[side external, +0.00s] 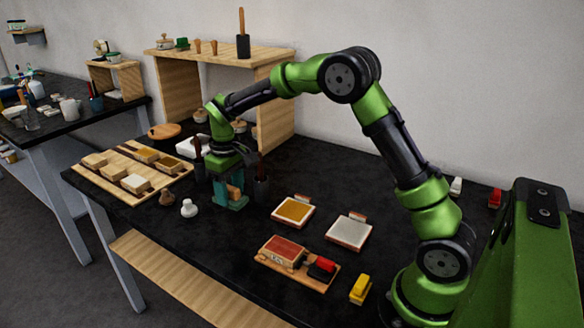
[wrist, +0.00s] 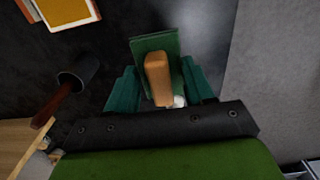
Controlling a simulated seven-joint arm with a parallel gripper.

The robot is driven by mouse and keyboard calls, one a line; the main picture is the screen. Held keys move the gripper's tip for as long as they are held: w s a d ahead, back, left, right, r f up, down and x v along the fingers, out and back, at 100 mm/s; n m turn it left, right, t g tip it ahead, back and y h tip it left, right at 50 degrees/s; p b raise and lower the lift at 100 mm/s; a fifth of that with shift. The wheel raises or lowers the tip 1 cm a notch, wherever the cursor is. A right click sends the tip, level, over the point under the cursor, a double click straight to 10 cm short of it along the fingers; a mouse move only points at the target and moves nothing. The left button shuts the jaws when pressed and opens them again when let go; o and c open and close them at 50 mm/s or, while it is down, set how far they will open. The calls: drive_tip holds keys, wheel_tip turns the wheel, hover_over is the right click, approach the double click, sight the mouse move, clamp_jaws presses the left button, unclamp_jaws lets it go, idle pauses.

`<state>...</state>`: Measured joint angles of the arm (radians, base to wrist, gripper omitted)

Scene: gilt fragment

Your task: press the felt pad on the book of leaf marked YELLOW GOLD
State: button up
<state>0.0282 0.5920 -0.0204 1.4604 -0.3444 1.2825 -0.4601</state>
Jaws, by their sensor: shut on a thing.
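My gripper (side external: 233,180) is shut on the wooden handle of the felt pad (side external: 232,204), which has a green base. The pad is upright, low over or on the black bench; I cannot tell if it touches. In the wrist view the pad (wrist: 142,44) sits between the teal fingers (wrist: 158,88). A book with a gold leaf face (side external: 293,211) lies to the right of my gripper, and it also shows at the top left of the wrist view (wrist: 66,10). A book with a pale silvery face (side external: 348,232) lies further right. Their small tags are unreadable.
A dark cup with a brown handle (wrist: 78,72) stands close to my gripper. A white knob (side external: 189,208) and a wooden tray of several blocks (side external: 128,176) are left. A red block on a board (side external: 282,252) and a yellow block (side external: 360,288) are in front.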

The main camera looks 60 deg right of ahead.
drive_tip(key=s+d+m, duration=0.2)
drive_tip(key=s+d, duration=0.2)
drive_tip(key=d, duration=0.6)
drive_tip(key=n, duration=0.2)
approach(294, 211)
drive_tip(key=shift+s, duration=0.1)
drive_tip(key=shift+f, duration=2.6)
drive_tip(key=shift+f, duration=0.6)
wheel_tip(294, 211, up, 7)
